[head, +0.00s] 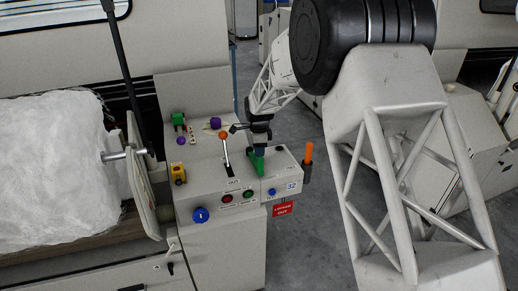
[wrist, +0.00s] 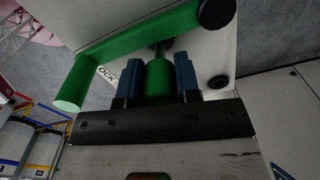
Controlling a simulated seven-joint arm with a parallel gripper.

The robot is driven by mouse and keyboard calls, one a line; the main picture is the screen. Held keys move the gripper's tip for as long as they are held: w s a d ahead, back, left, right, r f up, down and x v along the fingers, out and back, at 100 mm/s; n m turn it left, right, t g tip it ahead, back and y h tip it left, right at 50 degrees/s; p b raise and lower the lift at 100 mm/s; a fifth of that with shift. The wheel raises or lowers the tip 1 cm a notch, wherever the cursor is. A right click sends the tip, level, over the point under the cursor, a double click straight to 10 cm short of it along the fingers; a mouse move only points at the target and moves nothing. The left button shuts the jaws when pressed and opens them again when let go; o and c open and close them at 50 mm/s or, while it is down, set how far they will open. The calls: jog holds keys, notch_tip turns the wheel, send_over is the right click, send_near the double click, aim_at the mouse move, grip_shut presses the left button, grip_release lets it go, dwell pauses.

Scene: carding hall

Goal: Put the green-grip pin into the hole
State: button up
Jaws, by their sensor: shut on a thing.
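The green-grip pin (wrist: 158,82) is held upright between the two blue fingers of my gripper (wrist: 157,64). Its thin shank points away from the wrist and is mostly hidden by a green lever. The gripper (head: 259,151) also shows in the head view, low over the right end of the grey control console. The green lever (wrist: 130,47) crosses just beyond the pin, beside a label reading partly "OCK"; it shows below the gripper in the head view (head: 256,167). I cannot see the hole, or whether the shank's tip is in it.
An orange-handled tool (head: 308,152) stands at the console's right edge. An orange-knobbed lever (head: 223,135) rises left of my gripper. A yellow item (head: 178,174), a purple one (head: 215,123) and a green one (head: 179,120) sit on the console's left half. A red sign (head: 283,210) hangs in front.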

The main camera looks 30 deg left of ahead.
jog(key=shift+f, duration=0.45)
jog(key=o, duration=1.1)
jog(key=shift+c, duration=0.2)
jog(key=shift+r, duration=0.1)
jog(key=shift+r, duration=3.75)
